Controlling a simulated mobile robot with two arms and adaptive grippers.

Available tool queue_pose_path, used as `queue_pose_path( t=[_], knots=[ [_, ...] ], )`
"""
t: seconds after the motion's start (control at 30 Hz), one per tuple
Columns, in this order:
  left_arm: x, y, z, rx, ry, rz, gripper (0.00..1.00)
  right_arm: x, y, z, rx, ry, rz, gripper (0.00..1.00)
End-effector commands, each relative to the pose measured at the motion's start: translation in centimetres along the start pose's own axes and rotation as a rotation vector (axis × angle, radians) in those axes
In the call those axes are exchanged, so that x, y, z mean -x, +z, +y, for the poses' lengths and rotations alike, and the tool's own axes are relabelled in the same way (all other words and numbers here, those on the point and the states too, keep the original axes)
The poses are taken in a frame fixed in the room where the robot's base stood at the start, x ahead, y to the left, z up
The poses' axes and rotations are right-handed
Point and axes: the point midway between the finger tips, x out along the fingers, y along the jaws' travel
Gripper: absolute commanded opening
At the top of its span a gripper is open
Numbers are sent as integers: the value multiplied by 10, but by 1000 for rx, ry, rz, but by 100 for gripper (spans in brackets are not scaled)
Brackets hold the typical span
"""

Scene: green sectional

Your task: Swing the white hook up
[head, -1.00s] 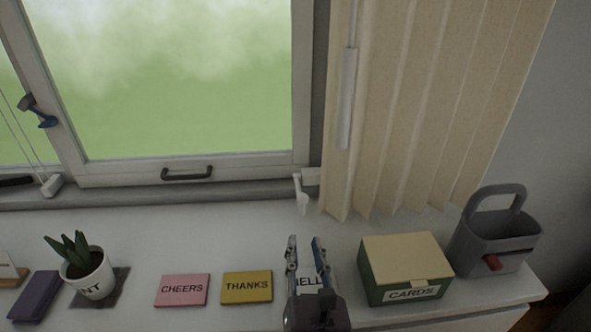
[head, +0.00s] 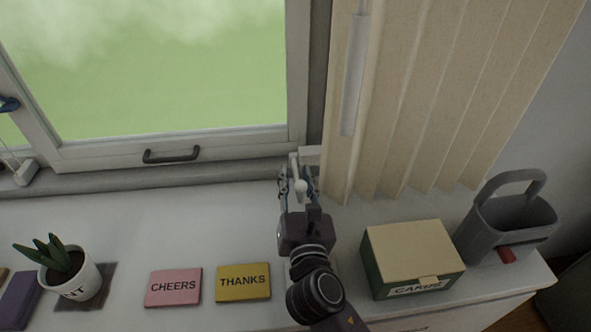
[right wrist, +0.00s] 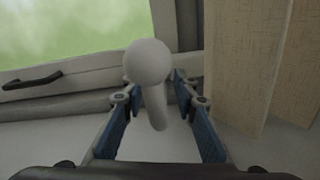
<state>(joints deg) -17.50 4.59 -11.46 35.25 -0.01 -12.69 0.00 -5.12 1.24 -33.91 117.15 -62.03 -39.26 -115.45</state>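The white hook (head: 301,187) hangs from a pale mount at the window's lower right corner, beside the blind. In the right wrist view, the hook (right wrist: 147,64) shows a round knob and a short stem pointing downward. My right gripper (head: 298,178) reaches up to it with its fingers on either side of the hook. In the right wrist view, the blue-padded fingers (right wrist: 158,92) are apart, with visible gaps between the pads and the stem. My left gripper is not in view.
The beige vertical blind (head: 440,90) hangs close to the right of the hook. The window handle (head: 171,155) is to its left. On the white sill stand a green card box (head: 415,250), a grey caddy (head: 505,225), a potted plant (head: 70,270), and pink (head: 174,287) and yellow (head: 243,282) cards.

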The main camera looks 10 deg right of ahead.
Motion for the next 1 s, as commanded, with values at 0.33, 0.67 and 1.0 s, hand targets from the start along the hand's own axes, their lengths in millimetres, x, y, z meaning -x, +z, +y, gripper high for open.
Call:
queue_pose_path(
  t=[0.33,0.67,1.0],
  knots=[
    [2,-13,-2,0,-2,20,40,-13,0,0,-1,0,0,27],
    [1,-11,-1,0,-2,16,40,-13,0,0,-1,0,0,0],
    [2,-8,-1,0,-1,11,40,-13,0,0,0,0,1,0]
  ],
)
